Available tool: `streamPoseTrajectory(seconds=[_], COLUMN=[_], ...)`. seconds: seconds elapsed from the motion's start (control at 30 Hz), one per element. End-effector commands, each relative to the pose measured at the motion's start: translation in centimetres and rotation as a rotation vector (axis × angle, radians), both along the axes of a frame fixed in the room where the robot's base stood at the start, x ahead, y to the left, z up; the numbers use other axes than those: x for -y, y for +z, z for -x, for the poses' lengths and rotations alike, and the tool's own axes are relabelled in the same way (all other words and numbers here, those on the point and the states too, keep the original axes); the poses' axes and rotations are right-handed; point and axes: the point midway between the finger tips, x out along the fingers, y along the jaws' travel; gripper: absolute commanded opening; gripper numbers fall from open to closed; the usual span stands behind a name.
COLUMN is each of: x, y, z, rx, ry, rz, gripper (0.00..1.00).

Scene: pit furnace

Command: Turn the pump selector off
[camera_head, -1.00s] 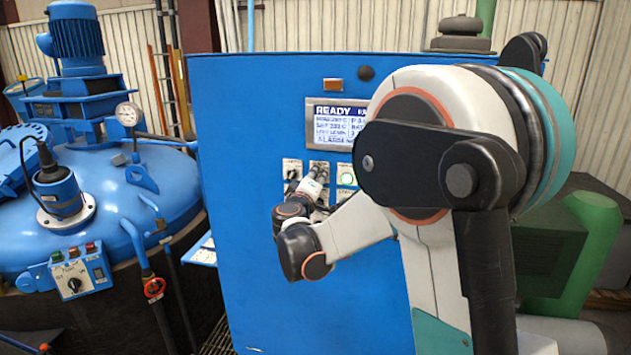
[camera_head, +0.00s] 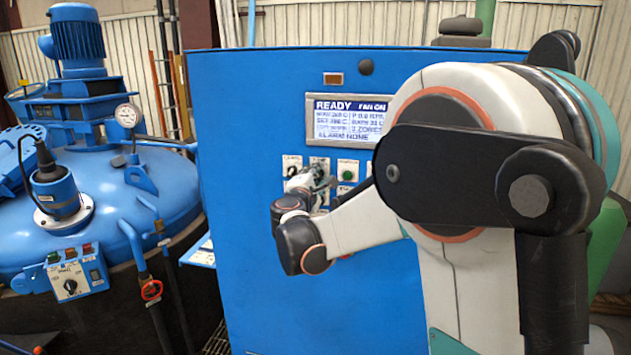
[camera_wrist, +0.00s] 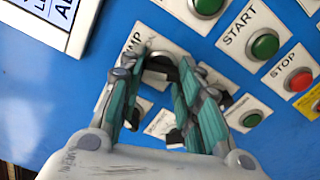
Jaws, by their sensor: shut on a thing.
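The pump selector is a dark knob (camera_wrist: 160,66) on a white plate whose visible lettering ends in "MP" in the wrist view. My gripper (camera_wrist: 160,72) has its teal and grey fingers on either side of this knob and is shut on it. The fingers cover much of the plate, so I cannot tell which position the knob points to. In the head view my gripper (camera_head: 322,180) is at the control panel below the display, and it hides the knob there. The top of the pump plate (camera_head: 319,162) shows above it.
The blue cabinet (camera_head: 240,150) carries a display (camera_head: 347,120) reading "READY", "FAN ON" and "ALARM NONE". A green START button (camera_wrist: 264,46) and a red STOP button (camera_wrist: 299,80) are close to my fingers. A black selector (camera_head: 292,169) is just left. A blue tank (camera_head: 150,190) stands left.

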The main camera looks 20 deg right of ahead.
Motion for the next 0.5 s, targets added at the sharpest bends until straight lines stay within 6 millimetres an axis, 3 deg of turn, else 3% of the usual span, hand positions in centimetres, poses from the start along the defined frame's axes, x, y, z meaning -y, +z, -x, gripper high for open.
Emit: streamPoseTrajectory(seconds=[0.5], x=[0.03], y=[-0.18], z=[0.04], rx=[-0.123], ry=[0.001], rz=[0.164], gripper=[0.07])
